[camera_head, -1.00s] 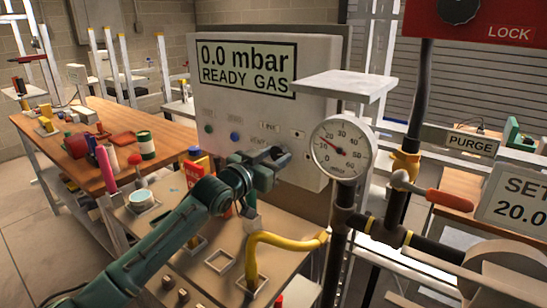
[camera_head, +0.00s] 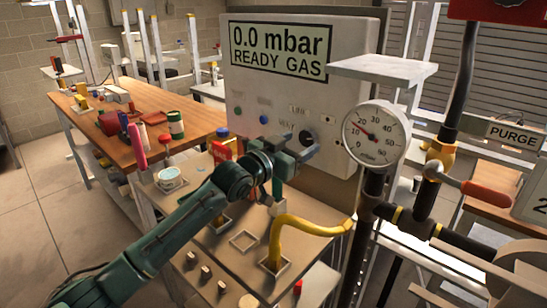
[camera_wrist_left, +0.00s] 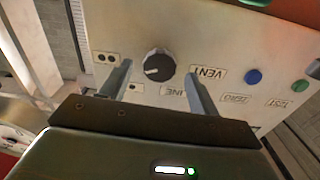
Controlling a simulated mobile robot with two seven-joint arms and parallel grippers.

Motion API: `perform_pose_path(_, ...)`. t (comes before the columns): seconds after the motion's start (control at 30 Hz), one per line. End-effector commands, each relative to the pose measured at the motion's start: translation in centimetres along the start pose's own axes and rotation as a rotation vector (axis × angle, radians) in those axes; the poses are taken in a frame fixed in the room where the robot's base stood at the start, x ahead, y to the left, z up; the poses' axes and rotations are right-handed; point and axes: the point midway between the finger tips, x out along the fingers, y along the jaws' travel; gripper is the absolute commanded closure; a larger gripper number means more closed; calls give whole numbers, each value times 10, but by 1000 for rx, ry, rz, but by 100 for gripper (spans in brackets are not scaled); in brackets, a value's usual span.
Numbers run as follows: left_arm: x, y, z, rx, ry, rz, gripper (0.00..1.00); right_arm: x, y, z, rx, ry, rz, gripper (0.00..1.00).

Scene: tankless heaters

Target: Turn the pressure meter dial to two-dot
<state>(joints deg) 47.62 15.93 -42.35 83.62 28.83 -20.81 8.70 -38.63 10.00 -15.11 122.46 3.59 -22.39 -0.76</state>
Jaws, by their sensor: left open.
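The pressure meter (camera_head: 290,92) is a light grey box with a screen reading 0.0 mbar READY GAS. Its black round dial (camera_head: 306,136) sits low on the face and also shows in the left wrist view (camera_wrist_left: 158,62). There its white mark points left, toward the side with the one-dot and two-dot labels; VENT is on the right and LINE below. The two-dot label (camera_wrist_left: 105,57) is upper left of the dial. My left gripper (camera_head: 300,148) is open, its fingers either side of the dial in the wrist view; I cannot tell whether they touch it. My right gripper is not in view.
A round gauge (camera_head: 376,134) on dark pipes stands right of the meter, under a grey shelf plate (camera_head: 384,69). A bench (camera_head: 205,272) with a yellow hose (camera_head: 312,225) lies below my left arm. A wooden table (camera_head: 150,120) with clutter is at left.

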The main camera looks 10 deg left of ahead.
Motion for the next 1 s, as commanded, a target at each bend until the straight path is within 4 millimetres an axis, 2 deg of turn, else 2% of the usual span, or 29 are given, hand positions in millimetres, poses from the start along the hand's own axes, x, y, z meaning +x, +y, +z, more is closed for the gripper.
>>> perform_pose_path(0.3,-66,0,2,1,-1,-1,39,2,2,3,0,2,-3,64)
perform_pose_path(0.5,-97,0,1,1,-1,-1,39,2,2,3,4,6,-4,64)
perform_pose_path(0.7,-109,0,0,0,-1,0,39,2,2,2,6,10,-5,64)
perform_pose_path(1.0,-110,0,0,0,-1,0,39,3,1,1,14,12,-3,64)
